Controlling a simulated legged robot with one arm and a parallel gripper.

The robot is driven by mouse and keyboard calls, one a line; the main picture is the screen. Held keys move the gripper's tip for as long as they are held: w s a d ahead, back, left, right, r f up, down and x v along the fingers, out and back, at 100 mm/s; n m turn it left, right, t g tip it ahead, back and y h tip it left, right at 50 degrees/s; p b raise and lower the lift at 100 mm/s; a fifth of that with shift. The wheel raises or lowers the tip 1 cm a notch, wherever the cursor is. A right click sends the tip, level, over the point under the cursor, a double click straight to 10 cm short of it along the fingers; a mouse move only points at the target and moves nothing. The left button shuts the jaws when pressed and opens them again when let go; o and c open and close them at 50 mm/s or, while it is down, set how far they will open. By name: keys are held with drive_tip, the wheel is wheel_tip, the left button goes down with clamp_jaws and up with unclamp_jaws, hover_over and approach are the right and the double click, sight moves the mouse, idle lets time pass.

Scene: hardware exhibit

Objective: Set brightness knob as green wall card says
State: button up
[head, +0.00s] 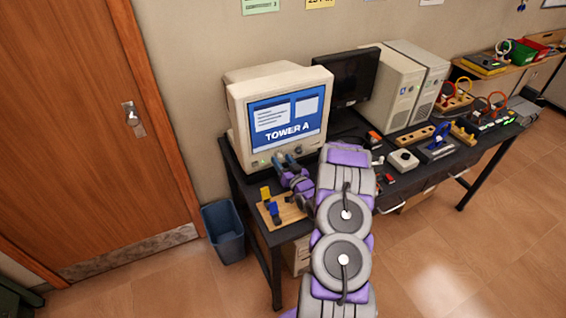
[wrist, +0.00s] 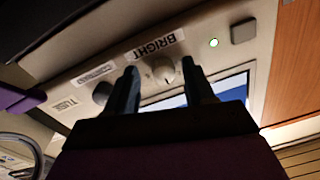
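The beige CRT monitor (head: 238,118) stands at the left end of the black table, its screen reading TOWER A. In the wrist view its front panel appears upside down, with a light knob (wrist: 163,71) beside the label BRIGHT (wrist: 155,46). My gripper (wrist: 160,67) is open, its dark fingertips on either side of this knob with visible gaps. In the head view my gripper (head: 283,159) is at the monitor's lower front edge, and the knob cannot be made out. The green wall card (head: 261,5) is cut off at the top, its text unreadable.
A dark second knob (wrist: 103,92), a lit green lamp (wrist: 214,42) and a square button (wrist: 243,31) are near the BRIGHT knob. A wooden board (head: 290,214) lies below my gripper. Computer towers (head: 392,95) and small hardware stand to the right.

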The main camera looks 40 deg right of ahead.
drive_tip(key=s+a+p, duration=0.1)
drive_tip(key=s+a, duration=0.2)
drive_tip(key=s, duration=1.4)
drive_tip(key=shift+a+f+p, duration=0.15)
drive_tip(key=shift+f+p, duration=0.15)
drive_tip(key=shift+f, duration=0.05)
drive_tip(key=shift+w, duration=0.15)
